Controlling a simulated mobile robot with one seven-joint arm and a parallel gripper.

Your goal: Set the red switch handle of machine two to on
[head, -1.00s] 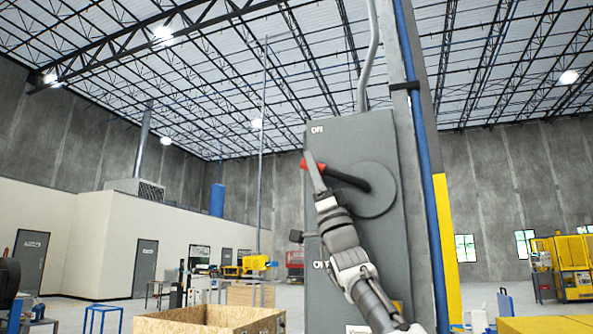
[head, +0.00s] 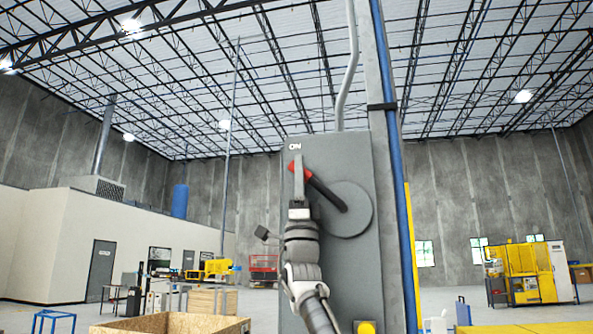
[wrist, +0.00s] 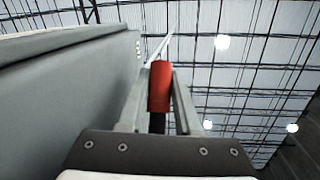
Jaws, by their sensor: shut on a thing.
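The grey switch box (head: 355,265) of the machine stands upright in the head view, with a white ON label (head: 294,147) at its top left. The switch handle (head: 325,191) is a dark lever with a red grip, fixed to a round grey disc (head: 349,215). It slants up and left, its red end just below the ON label. My gripper (head: 298,172) is at that red end, reaching up from below. In the wrist view the red grip (wrist: 160,87) sits between the two fingers (wrist: 158,95), which are shut on it. The OFF label is hidden.
A blue pipe (head: 398,170) and a grey post run up the box's right side. An open wooden crate (head: 175,323) stands low at the left. A yellow machine (head: 527,273) is far off at the right. The space left of the box is open.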

